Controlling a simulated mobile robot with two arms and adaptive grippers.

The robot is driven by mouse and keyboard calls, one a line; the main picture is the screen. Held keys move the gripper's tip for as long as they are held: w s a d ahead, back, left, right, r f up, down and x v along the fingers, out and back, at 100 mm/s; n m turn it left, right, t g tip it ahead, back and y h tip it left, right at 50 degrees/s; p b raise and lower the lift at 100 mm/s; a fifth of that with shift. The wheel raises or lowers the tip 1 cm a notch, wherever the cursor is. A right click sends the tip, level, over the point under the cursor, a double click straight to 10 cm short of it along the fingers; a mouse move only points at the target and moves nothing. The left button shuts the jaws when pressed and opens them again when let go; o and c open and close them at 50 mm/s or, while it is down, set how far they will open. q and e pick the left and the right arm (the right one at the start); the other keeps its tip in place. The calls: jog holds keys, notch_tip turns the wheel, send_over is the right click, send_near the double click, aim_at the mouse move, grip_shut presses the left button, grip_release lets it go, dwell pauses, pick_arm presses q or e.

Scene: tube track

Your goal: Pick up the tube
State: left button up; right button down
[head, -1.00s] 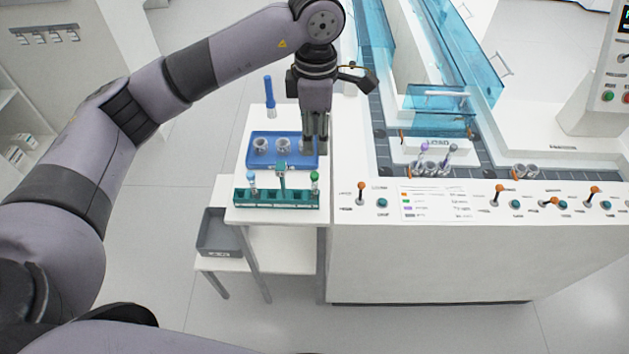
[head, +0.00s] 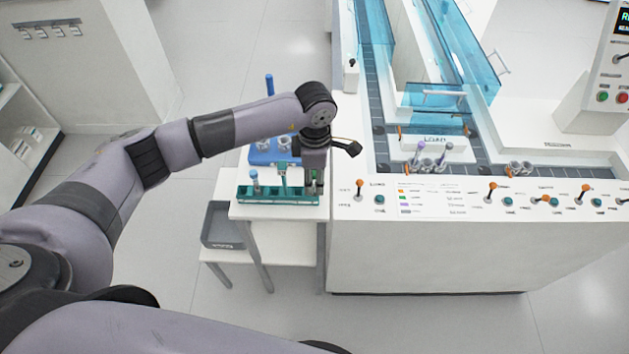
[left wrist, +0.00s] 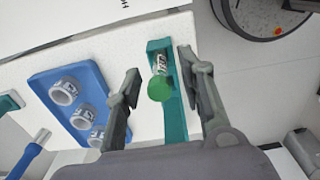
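A green-capped tube (left wrist: 160,87) stands in the right end of the teal rack (left wrist: 176,125). The rack also shows at the front of the small white table in the head view (head: 275,197). My left gripper (left wrist: 159,63) is open, with one finger on each side of the green-capped tube, and I see gaps between them. In the head view my left gripper (head: 315,182) is over the rack's right end and largely hides that tube. A blue-capped tube (head: 254,180) stands at the rack's left end. My right gripper is not in view.
A blue tray (left wrist: 50,82) with round grey holders (left wrist: 64,92) lies behind the rack. A tall blue item (head: 269,84) stands behind it. The track machine (head: 450,250) is at right, with purple-capped tubes (head: 419,152) in holders. A grey bin (head: 221,226) sits lower left.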

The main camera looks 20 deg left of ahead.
aim_at(314, 187)
pick_arm(q)
jog(key=shift+f, duration=1.2)
jog(key=shift+c, duration=0.5)
grip_shut()
